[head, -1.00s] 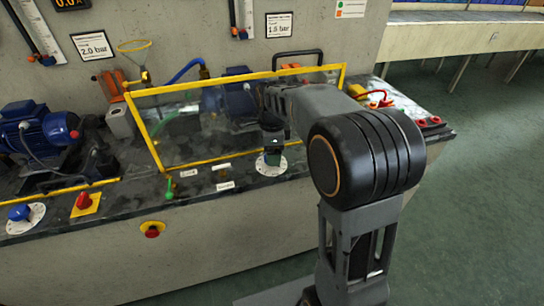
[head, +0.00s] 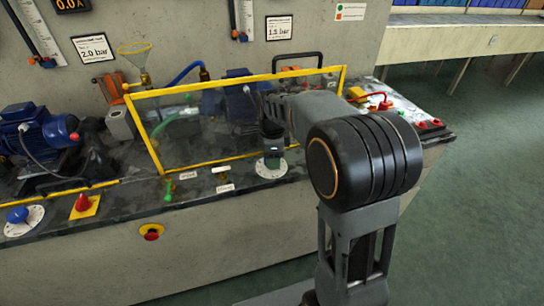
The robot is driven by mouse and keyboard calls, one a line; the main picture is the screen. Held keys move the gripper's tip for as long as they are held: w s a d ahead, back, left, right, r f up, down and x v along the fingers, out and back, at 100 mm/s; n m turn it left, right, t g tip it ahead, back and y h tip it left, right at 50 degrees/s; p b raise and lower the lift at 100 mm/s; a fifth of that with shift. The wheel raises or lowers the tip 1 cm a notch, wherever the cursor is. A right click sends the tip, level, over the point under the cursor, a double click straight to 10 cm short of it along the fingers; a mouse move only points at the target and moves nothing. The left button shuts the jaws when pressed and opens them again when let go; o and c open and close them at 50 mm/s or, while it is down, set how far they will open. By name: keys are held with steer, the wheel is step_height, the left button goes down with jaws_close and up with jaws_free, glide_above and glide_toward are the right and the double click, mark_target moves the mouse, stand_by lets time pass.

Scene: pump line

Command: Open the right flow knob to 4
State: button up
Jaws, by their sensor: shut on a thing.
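The right flow knob sits on a round white dial plate (head: 271,169) at the front edge of the bench, in front of the yellow-framed clear guard. My gripper (head: 272,154) points down over this plate and is shut on the knob. The gripper hides the knob, and the dial numbers are too small to read. The left flow knob (head: 18,215) is blue on a similar white dial at the far left.
The yellow-framed guard (head: 240,130) stands close behind my gripper. A green-handled valve (head: 169,190) and small labels lie left of the dial. A red knob on a yellow plate (head: 83,204) and an emergency button (head: 151,232) are further left. Open floor lies right.

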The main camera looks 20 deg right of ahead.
steer(key=shift+c, duration=0.5)
steer(key=shift+r+n+p, duration=0.1)
steer(key=shift+n+p, duration=0.65)
steer(key=shift+n, duration=0.35)
steer(key=n+p, duration=0.2)
steer(key=n, duration=0.2)
steer(key=n+p, duration=0.2)
steer(key=n, duration=0.5)
steer(key=shift+w+a+n, duration=0.1)
steer(key=shift+n, duration=0.2)
steer(key=n+p, duration=0.2)
steer(key=n, duration=0.7)
steer(key=shift+n+p, duration=0.3)
steer(key=shift+p, duration=0.05)
steer(key=shift+n, duration=0.3)
